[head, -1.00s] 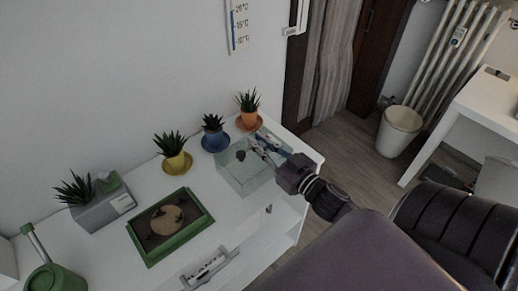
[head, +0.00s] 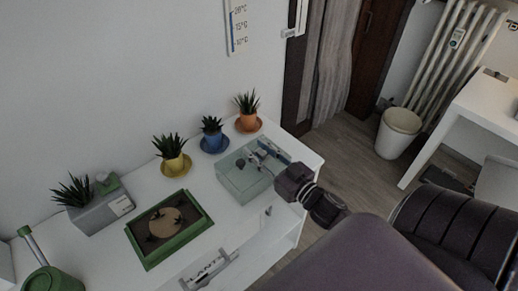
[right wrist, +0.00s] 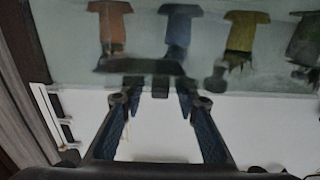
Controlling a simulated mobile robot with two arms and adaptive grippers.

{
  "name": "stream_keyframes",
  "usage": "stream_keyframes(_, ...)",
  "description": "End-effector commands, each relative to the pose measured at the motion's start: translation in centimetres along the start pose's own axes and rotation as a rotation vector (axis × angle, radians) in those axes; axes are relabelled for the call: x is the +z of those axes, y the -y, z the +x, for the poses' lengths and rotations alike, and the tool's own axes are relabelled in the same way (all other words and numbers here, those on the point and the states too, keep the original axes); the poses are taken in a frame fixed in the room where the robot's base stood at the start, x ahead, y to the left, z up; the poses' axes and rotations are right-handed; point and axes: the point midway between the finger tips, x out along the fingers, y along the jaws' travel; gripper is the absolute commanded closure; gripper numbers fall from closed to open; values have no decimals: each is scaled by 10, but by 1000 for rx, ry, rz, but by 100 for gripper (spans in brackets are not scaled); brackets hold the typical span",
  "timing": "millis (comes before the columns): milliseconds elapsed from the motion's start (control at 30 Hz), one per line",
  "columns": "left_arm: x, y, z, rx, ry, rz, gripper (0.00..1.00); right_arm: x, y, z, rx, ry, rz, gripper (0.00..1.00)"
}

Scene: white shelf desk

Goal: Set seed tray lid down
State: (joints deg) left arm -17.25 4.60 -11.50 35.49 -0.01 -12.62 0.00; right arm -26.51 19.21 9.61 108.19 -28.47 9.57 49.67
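The clear, box-shaped seed tray lid (head: 238,186) rests on the right end of the white desk top. My right gripper (head: 258,155) reaches over it from the right, with its two fingers apart. In the right wrist view the blue-padded fingers of this gripper (right wrist: 158,92) stand open, and the lid's clear wall (right wrist: 225,75) fills the upper part. A small dark piece shows near the fingertips, but I cannot tell whether they touch it. The green-framed seed tray (head: 196,215) with dark soil and a tan round patch sits uncovered left of the lid. My left gripper is out of view.
Yellow (head: 174,164), blue (head: 212,140) and orange (head: 248,121) plant pots on saucers stand behind the tray and lid. A grey planter (head: 100,208) and a green watering can (head: 52,279) are at the left. The desk's right edge is close to the lid.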

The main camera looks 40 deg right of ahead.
Motion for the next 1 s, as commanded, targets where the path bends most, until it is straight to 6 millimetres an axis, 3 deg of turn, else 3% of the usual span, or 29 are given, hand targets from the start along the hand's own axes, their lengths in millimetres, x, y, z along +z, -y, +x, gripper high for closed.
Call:
stream_keyframes(167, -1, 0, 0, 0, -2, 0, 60, -2, 0, -5, 0, 2, 0, 71)
stream_keyframes(700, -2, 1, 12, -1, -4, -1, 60, -1, 0, -94, 1, 4, 0, 71)
stream_keyframes(1000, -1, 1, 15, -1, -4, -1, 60, -3, 0, -119, 0, 1, -1, 71)
